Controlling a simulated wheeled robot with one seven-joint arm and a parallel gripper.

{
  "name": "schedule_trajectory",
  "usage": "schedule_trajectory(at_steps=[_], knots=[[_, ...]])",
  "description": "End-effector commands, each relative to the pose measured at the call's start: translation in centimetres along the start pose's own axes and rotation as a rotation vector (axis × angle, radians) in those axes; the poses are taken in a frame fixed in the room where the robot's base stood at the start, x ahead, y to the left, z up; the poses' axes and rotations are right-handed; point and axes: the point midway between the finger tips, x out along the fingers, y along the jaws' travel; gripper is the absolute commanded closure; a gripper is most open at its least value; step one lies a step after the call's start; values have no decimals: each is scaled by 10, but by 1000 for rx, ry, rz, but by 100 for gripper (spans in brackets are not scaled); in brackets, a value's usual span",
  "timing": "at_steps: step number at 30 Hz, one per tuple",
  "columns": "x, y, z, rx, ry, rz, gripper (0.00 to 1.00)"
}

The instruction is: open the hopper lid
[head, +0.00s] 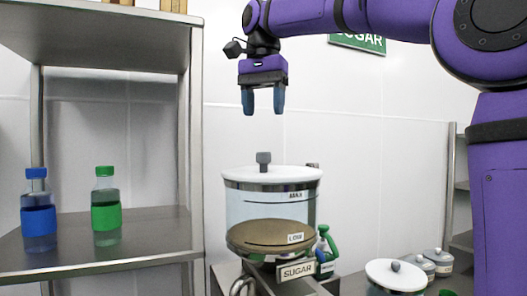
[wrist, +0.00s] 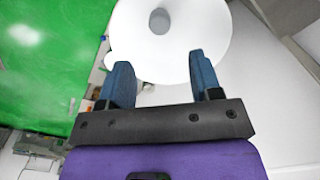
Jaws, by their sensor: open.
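The hopper (head: 272,213) is a clear round vessel with brown contents up to about its LOW mark and a SUGAR label (head: 297,271) below. Its white lid (head: 285,176) lies closed on top, with a grey knob (head: 263,162) standing up from it. My gripper (head: 263,103) hangs above the lid, fingers pointing down, open and empty, apart from the knob. In the wrist view the white lid (wrist: 185,50) and its grey knob (wrist: 159,21) show beyond the two blue fingertips (wrist: 160,75).
A metal shelf at left holds a blue-capped bottle (head: 38,215) and a green-capped bottle (head: 105,205). A white-lidded container (head: 396,276) and smaller jars (head: 438,262) are at lower right. The air around the lid is clear.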

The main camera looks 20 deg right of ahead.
Motion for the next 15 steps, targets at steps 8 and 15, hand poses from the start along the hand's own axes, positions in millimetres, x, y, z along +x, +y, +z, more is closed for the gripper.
schedule_trajectory(at_steps=[8, 15], knots=[[49, 1, 0, 0, -1, 1, 42], [82, 1, 0, -1, 0, 0, 42]])
